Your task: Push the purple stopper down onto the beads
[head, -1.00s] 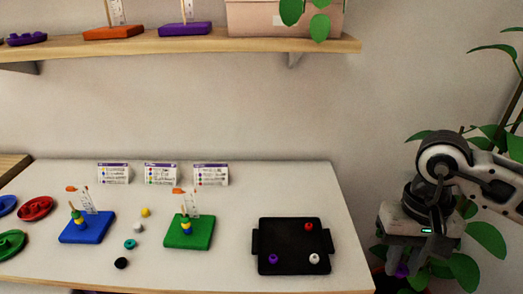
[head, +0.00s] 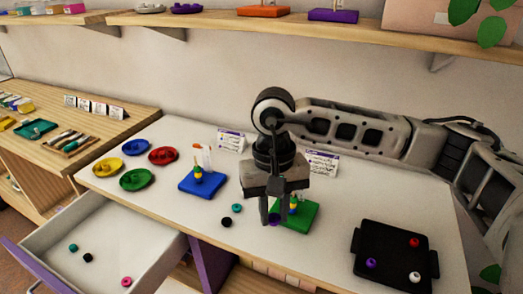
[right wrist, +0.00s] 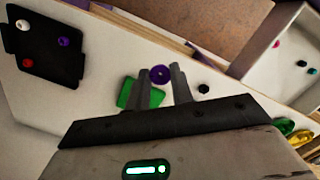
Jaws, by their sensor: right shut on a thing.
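My right gripper (head: 273,212) is shut on the purple stopper (head: 275,219), which shows between its fingertips in the head view. The stopper also shows between the fingers in the right wrist view (right wrist: 159,73), with a dark spot at its centre. The gripper is above the table at the left side of the green board (head: 307,213). A post with yellow and other coloured beads (head: 293,204) stands on that board, partly hidden by the gripper. The stopper looks beside the post in the head view; I cannot tell its height. My left gripper is not in view.
A blue board (head: 200,182) with beads stands to the left, near coloured dishes (head: 163,155). A black tray (head: 378,270) holds red, purple and white pieces. A teal bead (head: 237,208) and a black bead (head: 227,222) lie loose. An open drawer (head: 140,232) is front left.

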